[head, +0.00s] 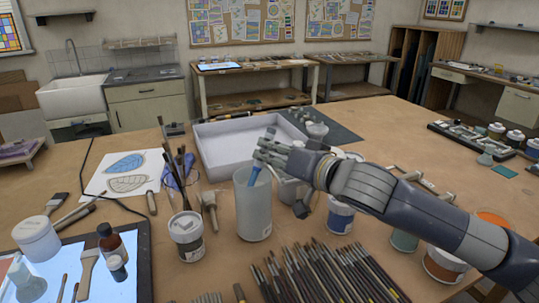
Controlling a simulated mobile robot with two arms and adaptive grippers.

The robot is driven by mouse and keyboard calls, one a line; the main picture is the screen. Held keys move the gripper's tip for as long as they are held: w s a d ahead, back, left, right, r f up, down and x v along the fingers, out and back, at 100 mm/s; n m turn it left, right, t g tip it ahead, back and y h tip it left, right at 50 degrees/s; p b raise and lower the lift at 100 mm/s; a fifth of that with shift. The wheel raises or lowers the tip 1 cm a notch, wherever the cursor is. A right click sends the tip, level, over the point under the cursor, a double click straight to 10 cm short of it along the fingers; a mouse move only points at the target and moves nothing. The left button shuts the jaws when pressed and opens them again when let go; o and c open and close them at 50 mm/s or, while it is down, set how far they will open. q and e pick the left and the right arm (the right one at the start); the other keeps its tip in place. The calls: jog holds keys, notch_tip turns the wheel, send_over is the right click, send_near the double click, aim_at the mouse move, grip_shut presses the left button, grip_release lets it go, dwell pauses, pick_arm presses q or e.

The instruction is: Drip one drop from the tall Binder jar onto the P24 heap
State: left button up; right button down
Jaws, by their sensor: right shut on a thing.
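My right gripper (268,152) comes in from the right and is shut on a thin blue tool (254,176). The tool's lower part reaches into the mouth of a tall, pale grey, open jar (253,212), and a bit of blue also shows above the fingers. How deep the tool goes is hidden by the jar wall. This is the tallest jar in view, but I cannot read a Binder label on it. I cannot make out a heap marked P24. My left gripper is not in view.
A white tray (212,161) lies behind the jar. Many brushes (330,276) lie in front. A lit panel (140,262) with bottles is at front left. Lidded pots (341,215) stand under my right arm.

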notch_tip(320, 180, up, 10)
jog(key=w+d+p, duration=0.2)
jog(key=p, duration=0.2)
jog(key=shift+w+d, duration=0.25)
jog(key=shift+w, duration=0.1)
dwell(0.5)
jog(key=shift+f, duration=0.1)
dwell(0.4)
